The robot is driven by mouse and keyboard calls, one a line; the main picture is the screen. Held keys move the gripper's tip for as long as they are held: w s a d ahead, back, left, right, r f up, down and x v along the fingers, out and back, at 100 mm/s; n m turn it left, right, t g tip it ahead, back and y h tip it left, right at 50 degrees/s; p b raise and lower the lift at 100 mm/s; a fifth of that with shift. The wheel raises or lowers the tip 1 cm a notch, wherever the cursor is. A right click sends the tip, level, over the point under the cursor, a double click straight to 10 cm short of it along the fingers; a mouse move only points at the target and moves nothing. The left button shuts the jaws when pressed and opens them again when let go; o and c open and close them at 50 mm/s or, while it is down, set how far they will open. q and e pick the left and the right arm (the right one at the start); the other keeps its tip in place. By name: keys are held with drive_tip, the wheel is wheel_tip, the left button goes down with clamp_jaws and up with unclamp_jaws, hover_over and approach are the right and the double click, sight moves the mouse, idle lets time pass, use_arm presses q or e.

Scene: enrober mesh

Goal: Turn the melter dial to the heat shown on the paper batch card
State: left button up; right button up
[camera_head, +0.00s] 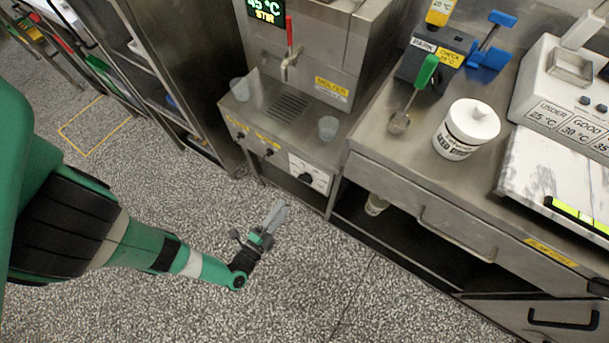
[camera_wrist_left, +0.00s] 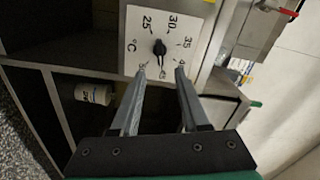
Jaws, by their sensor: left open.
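The melter dial (camera_head: 306,178) is a black knob on a white plate low on the front of the steel melter (camera_head: 330,70). In the left wrist view the knob (camera_wrist_left: 159,47) sits on its plate (camera_wrist_left: 134,50), with °C and numbers including 25, 30 and 35 around it. I cannot tell its exact setting. My left gripper (camera_head: 276,214) is open and empty, in front of and apart from the dial. Its two fingers (camera_wrist_left: 160,74) point at the dial, the tips overlapping the plate's lower part. I cannot make out a paper batch card. My right gripper is not in view.
The melter's display (camera_head: 265,10) reads 45 °C STIR. Cups stand beside its tap (camera_head: 287,65). A white lidded tub (camera_head: 466,130), a green-handled tool (camera_head: 415,95) and a 25/30/35 °C box (camera_head: 580,95) are on the counter. The speckled floor (camera_head: 190,300) below the gripper is clear.

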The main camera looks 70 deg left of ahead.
sight(306, 178)
use_arm(q)
drive_tip(key=b+x, duration=0.4)
drive_tip(key=x, duration=0.7)
drive_tip(key=shift+w, duration=0.3)
drive_tip(key=shift+c, duration=0.3)
clamp_jaws()
